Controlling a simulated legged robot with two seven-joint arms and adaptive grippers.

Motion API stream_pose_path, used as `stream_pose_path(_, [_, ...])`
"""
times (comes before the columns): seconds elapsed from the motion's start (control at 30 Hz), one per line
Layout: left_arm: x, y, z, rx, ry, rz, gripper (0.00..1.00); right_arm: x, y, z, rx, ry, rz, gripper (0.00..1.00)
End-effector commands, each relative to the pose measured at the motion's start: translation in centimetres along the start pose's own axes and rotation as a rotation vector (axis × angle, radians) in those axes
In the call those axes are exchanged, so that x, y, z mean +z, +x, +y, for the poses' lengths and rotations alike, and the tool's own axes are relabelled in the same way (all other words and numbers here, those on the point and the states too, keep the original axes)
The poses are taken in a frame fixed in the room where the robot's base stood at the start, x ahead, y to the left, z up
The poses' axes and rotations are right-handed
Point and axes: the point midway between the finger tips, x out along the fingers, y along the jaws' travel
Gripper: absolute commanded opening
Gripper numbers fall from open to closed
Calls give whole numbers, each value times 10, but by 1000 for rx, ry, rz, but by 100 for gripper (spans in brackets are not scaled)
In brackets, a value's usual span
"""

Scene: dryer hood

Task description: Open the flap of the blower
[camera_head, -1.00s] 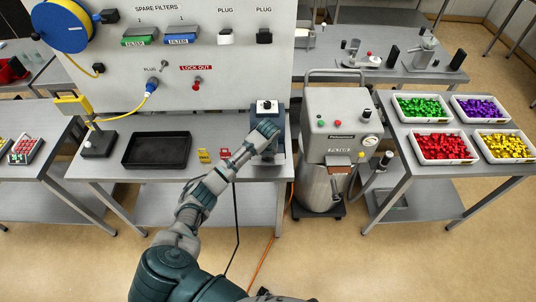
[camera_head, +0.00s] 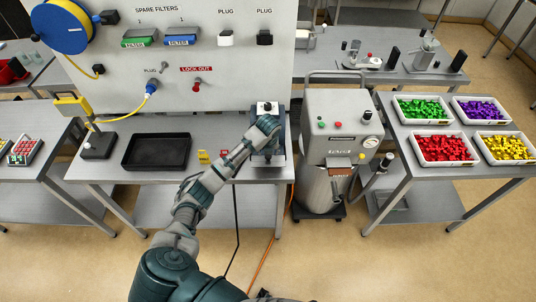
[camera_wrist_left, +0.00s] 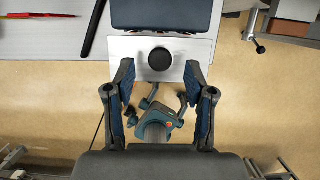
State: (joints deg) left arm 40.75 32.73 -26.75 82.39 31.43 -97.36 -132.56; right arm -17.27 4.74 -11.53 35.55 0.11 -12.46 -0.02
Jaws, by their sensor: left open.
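The blower (camera_head: 281,133) is a dark blue-grey unit at the right end of the middle table, with a pale top piece. My left arm partly covers it in the head view. In the left wrist view its dark blue body (camera_wrist_left: 160,14) is at the top edge, and below it is a pale plate (camera_wrist_left: 120,47) with a round black knob (camera_wrist_left: 160,60). I cannot tell for sure whether this plate is the flap. My left gripper (camera_wrist_left: 158,77) is open, its fingers on either side of the knob with visible gaps. It covers the blower's front in the head view (camera_head: 267,126). My right gripper is not seen.
A grey filter machine (camera_head: 340,125) stands close on the right. A black cable and an orange cable run down to the floor.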

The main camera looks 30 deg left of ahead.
Motion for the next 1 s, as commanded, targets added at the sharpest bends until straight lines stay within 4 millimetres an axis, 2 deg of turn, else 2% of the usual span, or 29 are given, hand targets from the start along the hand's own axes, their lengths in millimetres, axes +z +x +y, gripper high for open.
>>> stream_pose_path(0.1, [2,-28,0,-2,1,-4,54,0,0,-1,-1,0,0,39])
stream_pose_path(0.2, [2,-48,0,0,2,-3,54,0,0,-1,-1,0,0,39])
stream_pose_path(0.4, [2,-71,0,1,1,1,54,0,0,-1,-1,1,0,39])
stream_pose_path(1.0, [0,-73,0,0,-3,3,54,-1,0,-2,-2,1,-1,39])
